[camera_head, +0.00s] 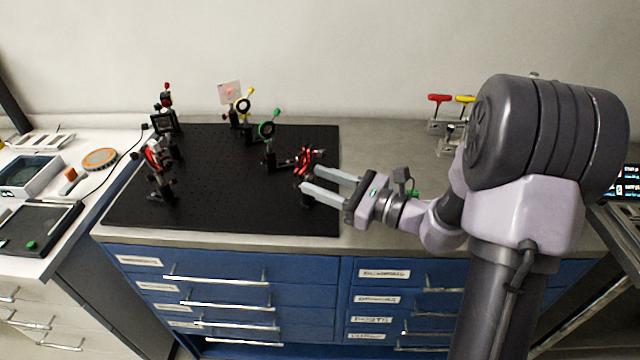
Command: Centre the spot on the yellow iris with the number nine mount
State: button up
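The yellow iris (242,105) stands on a post at the back of the black breadboard (215,205). A pale card (228,88) stands behind it, with a reddish spot (229,92) on it; the spot's position relative to the iris opening is too small to judge. A mount with red parts (308,157) stands near the board's right edge. Other mounts stand at the left (157,160) and back left (164,121). No mount number is legible. My gripper (310,178) is open, its two pale fingers apart, close to the right mount; I cannot tell whether they touch it.
A green iris (267,129) stands between the yellow iris and the right mount. Red and yellow-handled tools (439,99) stand in a holder at the back right. The board's front middle is clear. A side bench (95,190) with trays is at left.

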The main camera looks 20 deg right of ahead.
jog(key=shift+a, duration=0.1)
grip_shut()
jog(key=shift+r+m+p, duration=0.35)
jog(key=shift+m+p, duration=0.35)
jog(key=shift+p, duration=0.45)
jog(key=shift+m+p, duration=0.4)
jog(key=shift+p, duration=0.15)
jog(key=shift+w+f+m, duration=0.1)
jog(key=shift+f+m, duration=0.2)
jog(key=shift+m, duration=0.1)
grip_release()
jog(key=p+v, duration=0.3)
jog(key=v, duration=1.4)
